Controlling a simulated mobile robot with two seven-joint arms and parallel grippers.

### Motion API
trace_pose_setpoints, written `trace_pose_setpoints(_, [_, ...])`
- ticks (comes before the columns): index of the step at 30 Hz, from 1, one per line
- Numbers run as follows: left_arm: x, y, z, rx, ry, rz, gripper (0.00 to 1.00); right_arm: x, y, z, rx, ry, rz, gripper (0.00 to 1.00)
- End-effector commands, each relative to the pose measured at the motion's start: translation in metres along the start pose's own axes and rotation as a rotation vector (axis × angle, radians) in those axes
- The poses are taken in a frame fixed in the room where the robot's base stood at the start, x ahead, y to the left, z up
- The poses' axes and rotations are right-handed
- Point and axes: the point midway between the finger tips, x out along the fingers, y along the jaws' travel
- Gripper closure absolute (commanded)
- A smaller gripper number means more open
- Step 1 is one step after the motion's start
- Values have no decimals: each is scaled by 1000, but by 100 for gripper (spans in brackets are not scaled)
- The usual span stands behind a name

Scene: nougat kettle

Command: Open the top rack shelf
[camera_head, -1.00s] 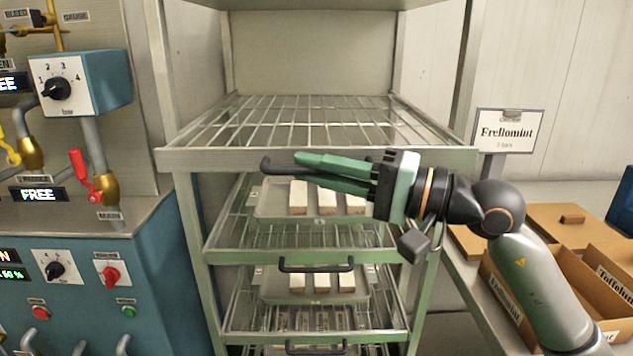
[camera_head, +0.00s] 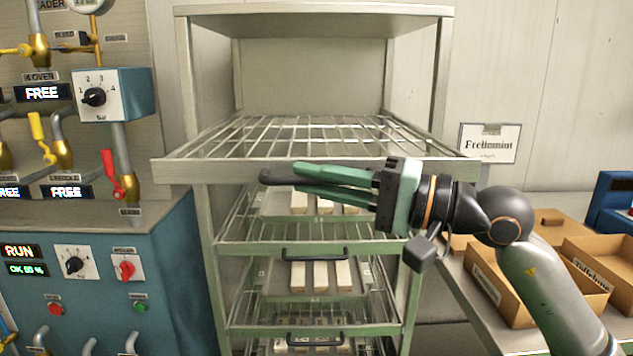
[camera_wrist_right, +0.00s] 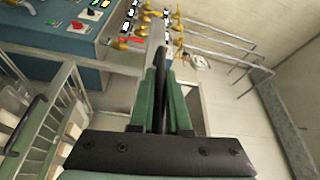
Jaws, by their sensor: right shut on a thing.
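The rack (camera_head: 203,225) stands in front of me. Its top shelf (camera_head: 200,170), a wire grid in a metal frame, juts out toward me past the rack's posts and is empty. My right gripper (camera_head: 297,177) reaches in from the right along the shelf's front edge. It is shut on the shelf's black handle (camera_head: 268,177), whose left end sticks out past the fingertips. In the right wrist view the handle (camera_wrist_right: 160,75) lies between the green fingers. My left gripper is not in view.
Lower shelves with black handles (camera_head: 314,255) hold trays of pale bars (camera_head: 318,275). A teal machine (camera_head: 110,270) with valves and knobs stands on the left. A table with cardboard boxes (camera_head: 510,295) and a "Frellomint" sign (camera_head: 490,142) is on the right.

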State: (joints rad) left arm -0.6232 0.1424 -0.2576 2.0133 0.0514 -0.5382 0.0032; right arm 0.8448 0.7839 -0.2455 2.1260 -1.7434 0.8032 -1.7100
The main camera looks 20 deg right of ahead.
Motion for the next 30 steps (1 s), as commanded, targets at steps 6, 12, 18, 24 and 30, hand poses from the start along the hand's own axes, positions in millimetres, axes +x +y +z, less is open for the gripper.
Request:
trace_pose_setpoints(6, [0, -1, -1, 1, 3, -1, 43, 0, 0, 0, 1, -1, 1, 100])
trace_pose_setpoints(12, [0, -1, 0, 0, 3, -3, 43, 0, 0, 0, 1, 0, 0, 71])
trace_pose_setpoints(18, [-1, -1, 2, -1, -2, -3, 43, 0, 0, 0, 1, 0, 0, 55])
trace_pose_setpoints(24, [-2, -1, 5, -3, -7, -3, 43, -1, 0, 0, 0, 1, 0, 55])
trace_pose_setpoints(30, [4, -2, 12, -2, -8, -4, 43, -21, 3, -1, 0, 4, 1, 55])
